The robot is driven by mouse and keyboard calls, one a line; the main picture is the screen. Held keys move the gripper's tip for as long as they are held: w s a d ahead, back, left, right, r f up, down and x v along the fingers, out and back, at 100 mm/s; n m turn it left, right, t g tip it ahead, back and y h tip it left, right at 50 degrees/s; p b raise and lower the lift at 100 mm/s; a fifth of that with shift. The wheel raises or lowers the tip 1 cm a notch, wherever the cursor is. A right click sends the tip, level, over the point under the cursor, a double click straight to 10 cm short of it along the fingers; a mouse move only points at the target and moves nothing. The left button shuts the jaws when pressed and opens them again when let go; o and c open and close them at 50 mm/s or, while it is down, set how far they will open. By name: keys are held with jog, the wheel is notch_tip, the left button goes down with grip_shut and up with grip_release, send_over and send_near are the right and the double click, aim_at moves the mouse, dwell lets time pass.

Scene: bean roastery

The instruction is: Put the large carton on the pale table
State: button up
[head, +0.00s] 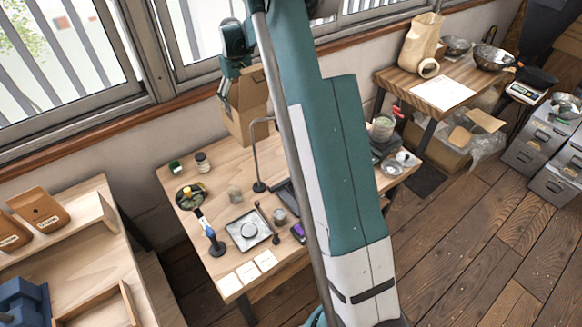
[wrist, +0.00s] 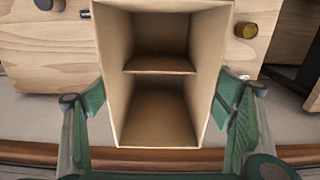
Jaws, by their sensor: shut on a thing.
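The large carton (head: 243,108) is a tall brown cardboard box at the back of a pale wooden table (head: 218,166), beside the window wall. In the wrist view the carton (wrist: 160,65) is open toward the camera, with a divider across it and no contents visible. My gripper (head: 236,68) is at the carton's top. In the wrist view its green fingers (wrist: 165,105) lie on either side of the carton, shut on it. I cannot tell whether the carton's base touches the table (wrist: 45,65). My arm hides much of the table's right side.
The table holds a lamp stand (head: 259,160), jars (head: 202,162), a dark plate (head: 190,195), a square tray (head: 248,231) and paper cards (head: 247,272). A side table with a paper bag (head: 421,42) stands at right. Shelving with pouches (head: 38,208) is at left.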

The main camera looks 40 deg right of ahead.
notch_tip(320, 180, down, 9)
jog(key=shift+r, duration=0.1)
dwell(0.4)
jog(key=shift+f, duration=3.15)
jog(key=shift+p, duration=0.3)
jog(key=shift+f, duration=2.05)
jog(key=o, duration=1.2)
jog(key=shift+r, duration=0.15)
